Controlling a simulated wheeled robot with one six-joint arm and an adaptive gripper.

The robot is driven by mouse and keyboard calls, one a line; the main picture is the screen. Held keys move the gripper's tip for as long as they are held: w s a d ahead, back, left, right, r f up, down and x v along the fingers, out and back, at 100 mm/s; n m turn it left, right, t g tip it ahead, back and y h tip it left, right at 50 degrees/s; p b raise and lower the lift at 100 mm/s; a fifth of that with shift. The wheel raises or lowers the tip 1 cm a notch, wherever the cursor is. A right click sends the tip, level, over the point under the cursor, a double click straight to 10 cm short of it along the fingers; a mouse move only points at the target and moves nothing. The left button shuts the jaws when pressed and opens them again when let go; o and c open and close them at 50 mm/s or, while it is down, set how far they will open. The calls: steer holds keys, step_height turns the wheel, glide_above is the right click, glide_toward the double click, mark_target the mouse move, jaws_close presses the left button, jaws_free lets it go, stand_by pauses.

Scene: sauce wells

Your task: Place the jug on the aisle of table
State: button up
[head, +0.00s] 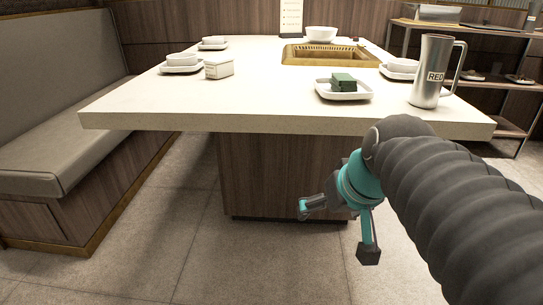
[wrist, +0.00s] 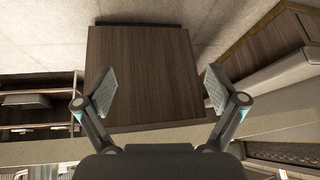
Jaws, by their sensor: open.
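The jug (head: 432,72) is a tall brushed-metal vessel with a handle on its right side and a "RED" label. It stands upright near the right front corner of the pale table (head: 180,105). My gripper (head: 337,232) is open and empty. It hangs below the table top's front edge, in front of the wooden pedestal (head: 270,180), apart from the jug. In the wrist view my gripper (wrist: 158,92) shows its two fingers spread, with the pedestal (wrist: 145,75) beyond them. The jug is not seen in the wrist view.
A white tray (head: 325,92) with a green block (head: 343,82) stands left of the jug. A bench (head: 50,90) lines the left; a shelf (head: 500,90) stands right. The table's front left is clear.

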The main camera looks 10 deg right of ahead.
steer(key=s+a+f, duration=0.2)
steer(key=s+f, duration=0.4)
steer(key=shift+f+n+g+h, duration=0.3)
steer(key=shift+f+h, duration=0.1)
steer(key=shift+s+a, duration=0.1)
step_height(320, 180, up, 8)
steer(key=p, duration=0.8)
steer(key=shift+r, duration=0.15)
